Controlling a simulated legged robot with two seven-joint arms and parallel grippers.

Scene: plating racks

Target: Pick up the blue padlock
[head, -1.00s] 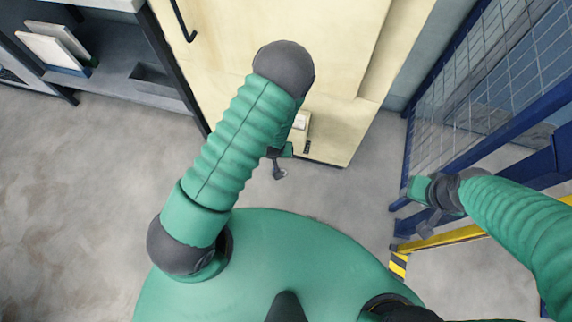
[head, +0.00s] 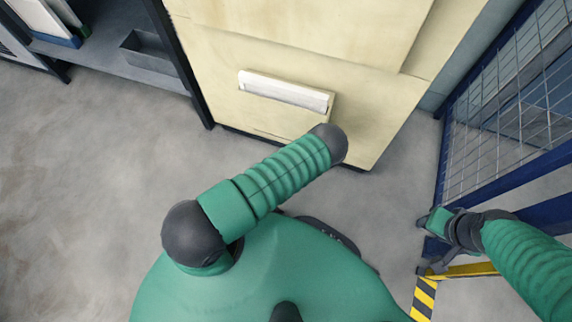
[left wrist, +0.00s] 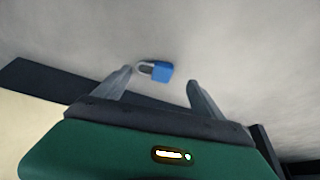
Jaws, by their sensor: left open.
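The blue padlock (left wrist: 162,72) shows in the left wrist view, lying on the grey floor with its pale shackle toward the left. My left gripper (left wrist: 160,77) is open, its two grey fingers on either side of the padlock in the picture. The padlock appears beyond the fingertips; I cannot tell how far, and no contact shows. In the head view the padlock and left gripper are not visible, hidden by my left arm and body. My right gripper (head: 430,245) is at the right of the head view, by the blue mesh fence, away from the padlock; its jaws are unclear.
A cream cabinet (head: 290,50) with a white-fronted slot (head: 286,92) stands ahead. A blue mesh fence (head: 510,100) and a yellow-black striped strip (head: 424,298) are at the right. A grey shelf (head: 110,55) is at the upper left. Open floor (head: 90,170) lies at the left.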

